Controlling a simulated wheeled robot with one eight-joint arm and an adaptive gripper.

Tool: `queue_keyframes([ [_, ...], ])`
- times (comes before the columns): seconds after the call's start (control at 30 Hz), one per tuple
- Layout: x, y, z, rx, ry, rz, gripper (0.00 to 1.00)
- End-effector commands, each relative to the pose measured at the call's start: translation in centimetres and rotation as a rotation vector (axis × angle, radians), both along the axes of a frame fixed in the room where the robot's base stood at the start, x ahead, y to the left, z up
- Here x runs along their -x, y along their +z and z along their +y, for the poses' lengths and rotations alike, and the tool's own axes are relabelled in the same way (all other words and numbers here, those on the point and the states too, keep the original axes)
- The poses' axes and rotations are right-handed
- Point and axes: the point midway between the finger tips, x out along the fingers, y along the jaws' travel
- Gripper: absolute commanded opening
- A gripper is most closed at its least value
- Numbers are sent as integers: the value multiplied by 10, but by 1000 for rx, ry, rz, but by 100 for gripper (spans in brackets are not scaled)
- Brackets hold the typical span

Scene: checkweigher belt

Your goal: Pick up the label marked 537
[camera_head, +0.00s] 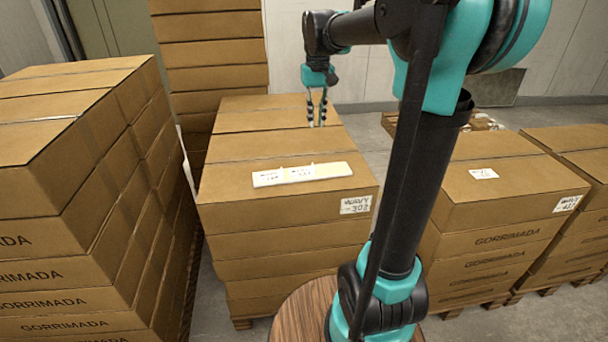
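A white strip (302,174) lies on top of the middle box stack, with small labels (270,177) on it. Their print is too small to read, so I cannot tell which label is marked 537. Another white label (483,174) lies flat on the right stack, also unreadable. My gripper (317,123) points down above the rear part of the middle stack, behind the strip. Its two fingers are apart with nothing visible between them.
The middle box stack (290,208) carries a front label (355,204) that seems to read 302. A taller stack (60,180) stands at left, another (212,60) behind. The right stack (510,193) stands beyond my arm. Grey floor shows between stacks.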

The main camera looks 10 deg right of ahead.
Motion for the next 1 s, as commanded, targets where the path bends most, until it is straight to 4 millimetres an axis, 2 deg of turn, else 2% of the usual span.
queue_keyframes([
  [0.07,-2,0,1,0,1,6,13],
  [0.17,-2,-13,1,0,1,7,13],
  [0.6,-2,-98,1,0,1,6,13],
  [1.0,-4,-133,2,0,1,6,13],
])
